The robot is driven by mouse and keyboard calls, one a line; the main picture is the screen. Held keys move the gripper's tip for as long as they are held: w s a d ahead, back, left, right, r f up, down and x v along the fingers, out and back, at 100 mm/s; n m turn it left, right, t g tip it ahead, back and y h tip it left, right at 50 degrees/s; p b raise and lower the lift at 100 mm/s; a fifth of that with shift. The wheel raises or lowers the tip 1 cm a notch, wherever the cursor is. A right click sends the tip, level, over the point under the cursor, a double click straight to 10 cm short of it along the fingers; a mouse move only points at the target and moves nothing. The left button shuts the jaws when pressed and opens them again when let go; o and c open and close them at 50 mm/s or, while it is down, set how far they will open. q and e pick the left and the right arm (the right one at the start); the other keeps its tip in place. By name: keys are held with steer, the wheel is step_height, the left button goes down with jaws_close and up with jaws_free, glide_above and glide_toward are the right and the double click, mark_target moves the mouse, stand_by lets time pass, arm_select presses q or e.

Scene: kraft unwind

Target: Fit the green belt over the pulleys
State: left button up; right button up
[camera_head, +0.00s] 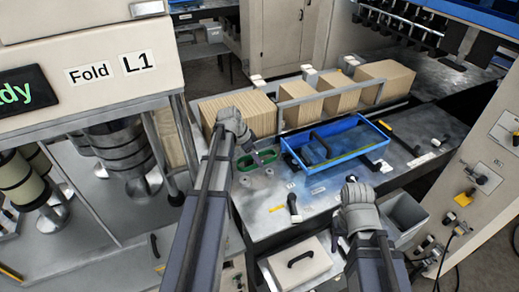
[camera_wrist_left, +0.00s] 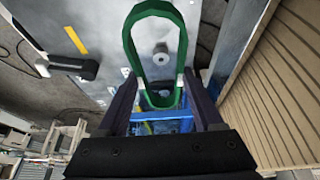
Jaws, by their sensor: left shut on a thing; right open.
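The green belt (camera_head: 256,161) is a long closed loop at the end of my left arm, over the left part of the grey worktop. My left gripper (camera_head: 245,145) is shut on it, partly hidden by my arm. In the left wrist view the belt (camera_wrist_left: 133,38) stands out beyond the two fingers (camera_wrist_left: 160,98), which grip its near end. A round grey pulley (camera_wrist_left: 161,57) shows through the loop; I cannot tell its height gap. Small grey pulleys (camera_head: 270,172) also show beside the belt in the head view. My right gripper (camera_head: 340,232) is open, low at the worktop's front, mostly hidden.
A blue tray (camera_head: 290,152) lies right of the belt. Kraft stacks (camera_head: 240,103) stand in a row behind it. A black-handled tool (camera_head: 293,207) and a yellow strip (camera_head: 277,208) lie on the worktop. A grey bin (camera_head: 408,212) stands at the front right.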

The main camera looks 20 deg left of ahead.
arm_select(q)
steer(key=shift+w, duration=0.1)
stand_by(0.3)
steer(key=shift+f+b, duration=4.05)
steer(key=shift+b, duration=0.05)
steer(key=shift+f, duration=0.2)
jaws_close()
steer(key=shift+b, duration=0.3)
steer(key=shift+a+f+b, duration=0.1)
steer(key=shift+f+b, duration=0.2)
steer(key=shift+f, duration=0.05)
steer(key=o, duration=1.4)
jaws_free()
steer(key=shift+o, duration=0.2)
